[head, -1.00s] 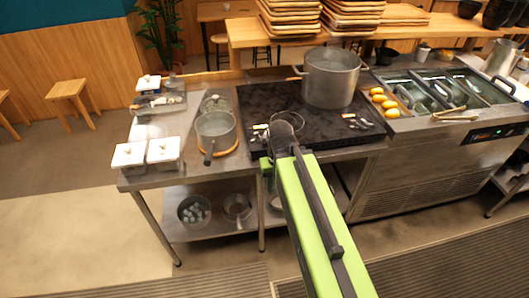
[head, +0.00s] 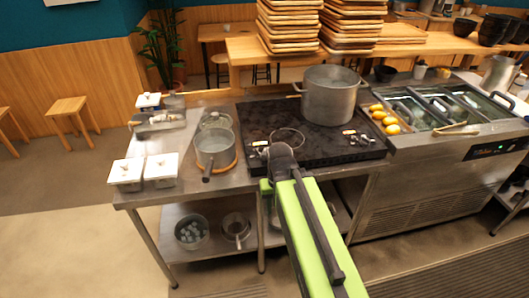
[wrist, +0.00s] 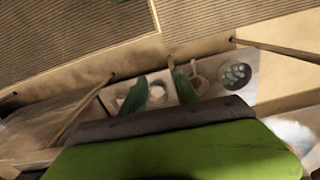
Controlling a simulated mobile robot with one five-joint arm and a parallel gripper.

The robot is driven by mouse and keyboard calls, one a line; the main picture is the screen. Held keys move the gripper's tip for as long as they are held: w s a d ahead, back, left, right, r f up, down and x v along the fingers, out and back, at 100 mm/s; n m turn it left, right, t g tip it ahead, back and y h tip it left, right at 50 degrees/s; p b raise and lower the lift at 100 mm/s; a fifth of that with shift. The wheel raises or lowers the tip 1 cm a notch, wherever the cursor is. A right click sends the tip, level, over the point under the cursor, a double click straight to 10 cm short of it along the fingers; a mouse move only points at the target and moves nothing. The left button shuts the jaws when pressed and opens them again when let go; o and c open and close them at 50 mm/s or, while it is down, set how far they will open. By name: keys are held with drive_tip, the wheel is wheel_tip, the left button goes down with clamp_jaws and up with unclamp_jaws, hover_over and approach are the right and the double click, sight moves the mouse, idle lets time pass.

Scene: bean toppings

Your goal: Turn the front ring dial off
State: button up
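A black cooktop (head: 300,155) lies on the steel counter, with a bare ring (head: 287,137) at its front left. Small dials with light and red marks show at its left front (head: 259,148) and right front (head: 357,138); I cannot tell which is the front ring dial or how any is turned. My gripper (head: 279,157) hangs over the cooktop's front edge, just right of the left dials. Its fingers are hidden behind my green arm in the head view. In the wrist view my gripper (wrist: 159,88) shows two dark green fingers apart, with nothing between them.
A big steel pot (head: 330,95) stands at the back of the cooktop. A saucepan (head: 214,148) stands left of it, its handle toward me. White lidded containers (head: 127,172) sit at the counter's left. Pans (head: 191,232) lie on the lower shelf.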

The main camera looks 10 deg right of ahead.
drive_tip(key=w+r+m+p, duration=0.2)
drive_tip(key=w, duration=0.4)
wheel_tip(320, 180, up, 24)
drive_tip(key=f+m+p, duration=0.1)
drive_tip(key=m+p, duration=0.1)
drive_tip(key=p, duration=2.2)
hover_over(265, 151)
wheel_tip(265, 151, down, 18)
drive_tip(key=b, duration=1.8)
drive_tip(key=shift+a+r, duration=0.1)
drive_tip(key=shift+r, duration=0.15)
drive_tip(key=shift+r, duration=0.1)
drive_tip(key=shift+c, duration=0.5)
clamp_jaws()
